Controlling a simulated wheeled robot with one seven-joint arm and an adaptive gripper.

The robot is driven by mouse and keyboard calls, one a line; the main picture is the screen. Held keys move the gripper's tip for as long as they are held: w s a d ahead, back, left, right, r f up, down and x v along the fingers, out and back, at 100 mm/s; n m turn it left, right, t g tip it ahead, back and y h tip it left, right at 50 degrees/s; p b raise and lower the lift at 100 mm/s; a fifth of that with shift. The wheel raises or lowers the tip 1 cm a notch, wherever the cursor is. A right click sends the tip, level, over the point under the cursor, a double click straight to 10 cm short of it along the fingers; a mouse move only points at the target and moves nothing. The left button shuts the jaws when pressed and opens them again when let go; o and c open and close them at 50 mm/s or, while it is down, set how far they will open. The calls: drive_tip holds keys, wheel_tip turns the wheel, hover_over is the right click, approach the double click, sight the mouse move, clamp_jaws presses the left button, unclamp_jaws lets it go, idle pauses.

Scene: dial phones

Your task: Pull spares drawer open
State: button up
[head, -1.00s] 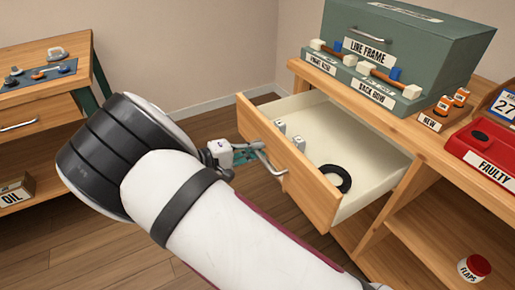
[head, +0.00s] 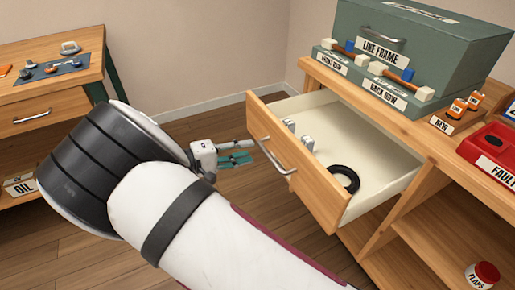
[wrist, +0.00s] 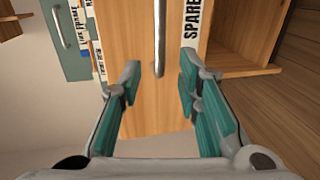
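The spares drawer (head: 320,190) is pulled out from the wooden bench, with a black ring (head: 343,179) and small pale pieces (head: 299,135) inside. Its metal bar handle (head: 279,158) is on the front panel; the handle also shows in the wrist view (wrist: 160,38). A label reading "SPARE" (wrist: 193,18) is partly seen in the wrist view. My gripper (head: 250,152) is just left of the drawer front, apart from the handle. In the wrist view my gripper (wrist: 158,82) has its teal fingers spread with nothing between the tips; the handle lies beyond them.
A green line frame case (head: 415,50) stands on the bench above the drawer. A red box marked faulty (head: 490,150) and orange items (head: 465,105) sit to its right. An open shelf below holds a red-lidded jar (head: 484,274). Another table (head: 50,80) is at left; floor between is clear.

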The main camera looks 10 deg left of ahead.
drive_tip(key=shift+v, duration=2.65)
